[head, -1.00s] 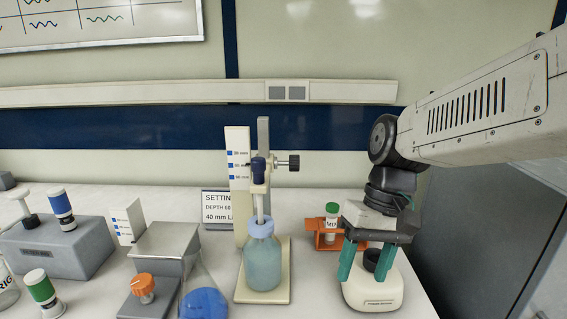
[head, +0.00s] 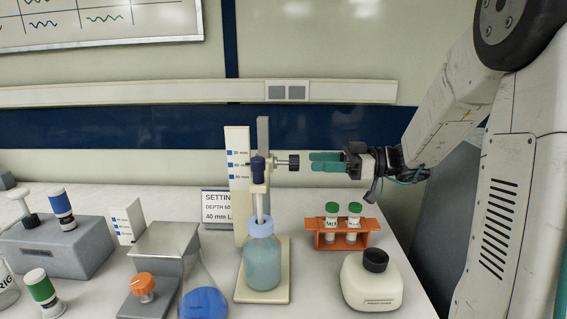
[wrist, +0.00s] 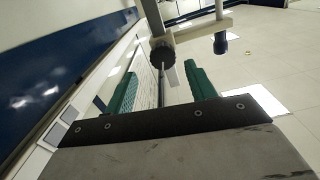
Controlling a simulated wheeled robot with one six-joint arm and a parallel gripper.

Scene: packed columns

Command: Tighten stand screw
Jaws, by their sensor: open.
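The stand screw is a black knob (head: 294,162) on a short shaft at the right side of the upright stand post (head: 264,135). A dark-topped probe (head: 258,170) is clamped on the stand and reaches down into a blue-capped bottle (head: 263,262). My gripper (head: 313,162) points left at the knob's height, its green fingers open and empty, tips just right of the knob. In the wrist view the knob (wrist: 162,52) lies ahead, between the lines of the two fingers; my gripper (wrist: 160,72) does not clearly enclose it.
A white depth scale (head: 237,185) stands behind the stand, with a settings card (head: 216,207) to its left. An orange rack (head: 365,235) holds two green-capped vials below my gripper. A black-capped white bottle (head: 371,285) stands in front. A flask (head: 203,295) is at the left.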

